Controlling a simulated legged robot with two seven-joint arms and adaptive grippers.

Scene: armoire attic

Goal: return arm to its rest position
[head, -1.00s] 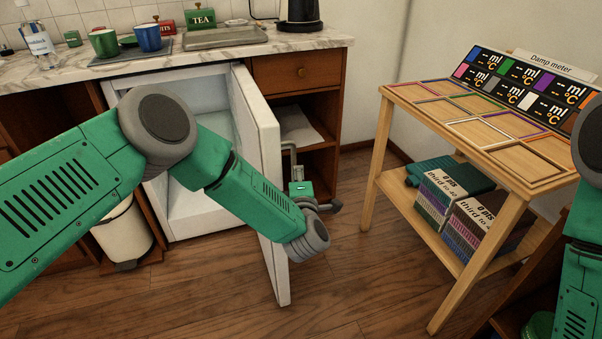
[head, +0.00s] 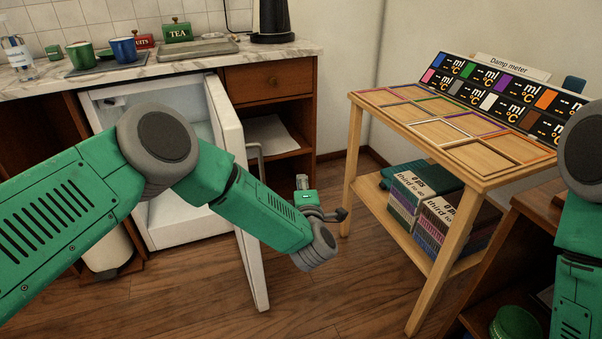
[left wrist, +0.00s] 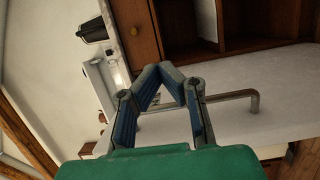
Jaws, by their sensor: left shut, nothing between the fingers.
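My left arm reaches in from the left across the head view. Its gripper (head: 338,214) is over the floor, right of the open white fridge door (head: 240,190). In the left wrist view, its fingers (left wrist: 159,72) meet at the tips with nothing between them. The grey door handle (left wrist: 232,97) shows behind them, and in the head view the handle (head: 257,158) is left of the gripper, apart from it. My right arm shows as a green link at the right edge; its gripper is out of view.
A wooden table (head: 470,158) with coloured frames and meter displays stands on the right, with boxes on its lower shelf. The marble counter (head: 210,62) holds mugs, tins and a kettle. Wooden floor (head: 330,285) is clear between the fridge door and table.

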